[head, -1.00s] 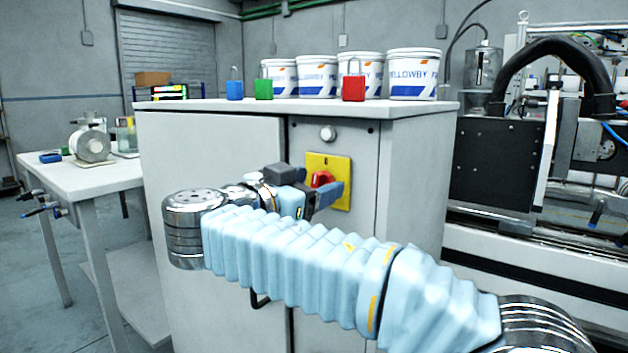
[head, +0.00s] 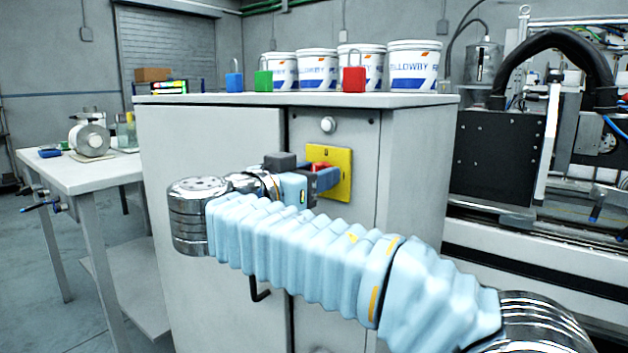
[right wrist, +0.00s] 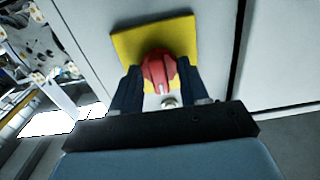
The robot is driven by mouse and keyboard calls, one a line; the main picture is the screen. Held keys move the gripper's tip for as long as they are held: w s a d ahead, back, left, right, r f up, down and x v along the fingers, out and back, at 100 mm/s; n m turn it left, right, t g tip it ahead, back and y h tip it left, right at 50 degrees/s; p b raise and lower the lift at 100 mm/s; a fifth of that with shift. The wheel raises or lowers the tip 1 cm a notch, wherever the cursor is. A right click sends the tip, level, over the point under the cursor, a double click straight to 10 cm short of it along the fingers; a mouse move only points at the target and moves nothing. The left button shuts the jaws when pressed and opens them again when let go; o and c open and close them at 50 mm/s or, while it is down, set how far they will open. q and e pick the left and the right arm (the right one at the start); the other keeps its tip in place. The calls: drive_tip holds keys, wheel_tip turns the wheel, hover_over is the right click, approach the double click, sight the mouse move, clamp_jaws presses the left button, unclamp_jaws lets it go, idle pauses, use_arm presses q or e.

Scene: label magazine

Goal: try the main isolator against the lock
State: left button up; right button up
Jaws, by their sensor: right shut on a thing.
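The main isolator is a red rotary handle (head: 318,166) on a yellow plate (head: 343,170), on the grey cabinet's front. In the right wrist view the red handle (right wrist: 160,70) lies between my two dark fingers, with a pale mark on it. My right gripper (head: 324,180) is shut on the handle; it also shows in the right wrist view (right wrist: 161,84). I cannot make out a lock on the isolator; fingers hide part of it. Blue (head: 234,82), green (head: 263,81) and red (head: 354,79) padlocks stand on the cabinet top. My left gripper is not in view.
The grey cabinet (head: 210,130) has a round pale button (head: 328,125) above the plate and a dark door handle (head: 260,291) low down. White buckets (head: 414,66) stand behind the padlocks. A white table (head: 100,170) is at left and a machine (head: 497,155) at right.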

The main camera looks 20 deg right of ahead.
drive_tip(key=shift+n, duration=0.3)
drive_tip(key=o, duration=1)
drive_tip(key=b+v, duration=0.1)
drive_tip(key=v, duration=1.2)
drive_tip(key=shift+s+a, duration=0.25)
drive_tip(key=shift+a, duration=0.05)
